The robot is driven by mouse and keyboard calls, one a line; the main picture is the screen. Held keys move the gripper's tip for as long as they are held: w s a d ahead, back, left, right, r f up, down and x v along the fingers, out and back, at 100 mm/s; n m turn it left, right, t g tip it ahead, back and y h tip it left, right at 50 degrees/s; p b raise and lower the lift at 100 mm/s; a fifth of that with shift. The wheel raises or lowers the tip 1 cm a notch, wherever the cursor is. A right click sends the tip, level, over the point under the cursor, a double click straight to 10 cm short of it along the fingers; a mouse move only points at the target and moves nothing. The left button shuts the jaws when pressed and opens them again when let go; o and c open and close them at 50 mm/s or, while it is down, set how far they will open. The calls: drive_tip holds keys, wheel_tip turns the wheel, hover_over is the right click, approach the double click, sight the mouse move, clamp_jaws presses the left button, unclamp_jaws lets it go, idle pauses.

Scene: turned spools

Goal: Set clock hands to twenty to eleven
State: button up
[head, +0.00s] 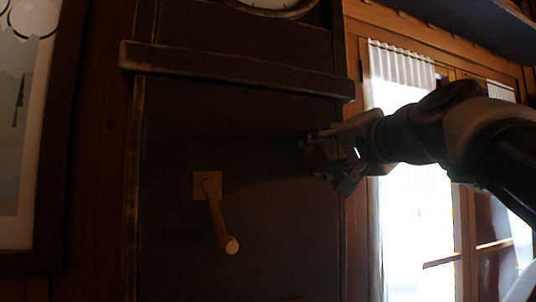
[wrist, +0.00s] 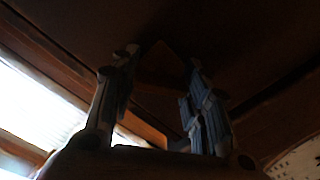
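A wooden crank (head: 216,212) hangs from a small square plate (head: 201,183) on the dark case front in the head view. Its arm slants down and slightly right to a pale round knob (head: 231,246). Only the bottom of the clock dial (head: 268,3) shows at the top edge; its hands are out of view. Part of the dial also shows in the wrist view (wrist: 302,162), with no hands visible. My gripper (head: 316,158) is right of the crank and above knob height, apart from it. In the wrist view its fingers (wrist: 161,58) are spread, with nothing clearly held between them.
A wooden ledge (head: 230,71) crosses the case below the dial. A bright curtained window (head: 400,235) stands to the right, behind my arm. A framed picture (head: 22,130) hangs at the left. The case front between crank and gripper is clear.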

drive_tip(key=o, duration=0.5)
drive_tip(key=shift+s, duration=0.1)
idle(0.3)
